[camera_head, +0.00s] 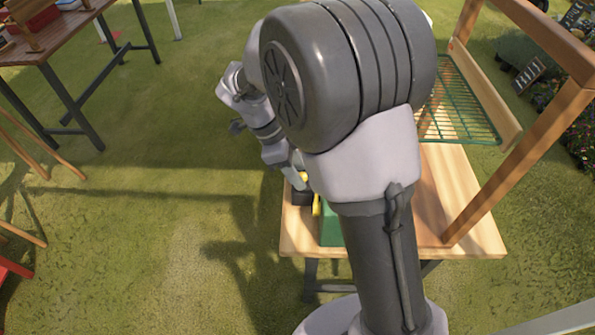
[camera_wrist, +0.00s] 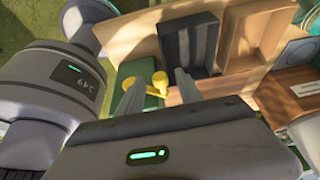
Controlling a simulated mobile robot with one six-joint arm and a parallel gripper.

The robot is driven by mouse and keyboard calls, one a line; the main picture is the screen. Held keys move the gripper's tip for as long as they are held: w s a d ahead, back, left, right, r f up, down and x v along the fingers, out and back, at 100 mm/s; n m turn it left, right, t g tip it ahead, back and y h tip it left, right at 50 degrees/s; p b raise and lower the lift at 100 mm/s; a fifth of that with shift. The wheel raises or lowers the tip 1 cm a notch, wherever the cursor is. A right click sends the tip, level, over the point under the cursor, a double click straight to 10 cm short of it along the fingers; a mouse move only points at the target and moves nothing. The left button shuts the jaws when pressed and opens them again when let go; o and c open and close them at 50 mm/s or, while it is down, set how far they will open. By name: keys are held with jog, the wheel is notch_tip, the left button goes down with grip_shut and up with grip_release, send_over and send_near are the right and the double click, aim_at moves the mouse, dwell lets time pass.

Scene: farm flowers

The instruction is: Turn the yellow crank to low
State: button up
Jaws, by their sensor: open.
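The yellow crank (camera_wrist: 159,82) is on a green box (camera_wrist: 126,70) on a wooden table. In the wrist view it shows between the two fingers of my gripper (camera_wrist: 157,79), which are apart. I cannot tell whether a finger touches it. In the head view part of the yellow crank (camera_head: 316,206) shows beside the green box (camera_head: 330,230), with my gripper (camera_head: 298,178) just above. My arm hides much of the box there. The crank's setting marks cannot be read.
A dark tray (camera_wrist: 188,48) and a wooden tray (camera_wrist: 247,40) stand beside the green box. The wooden table (camera_head: 432,218) has a frame post on its right and a green wire rack (camera_head: 455,105) behind. Another table (camera_head: 60,55) stands far left; grass lies between.

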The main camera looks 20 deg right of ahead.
grip_shut()
dwell(1.4)
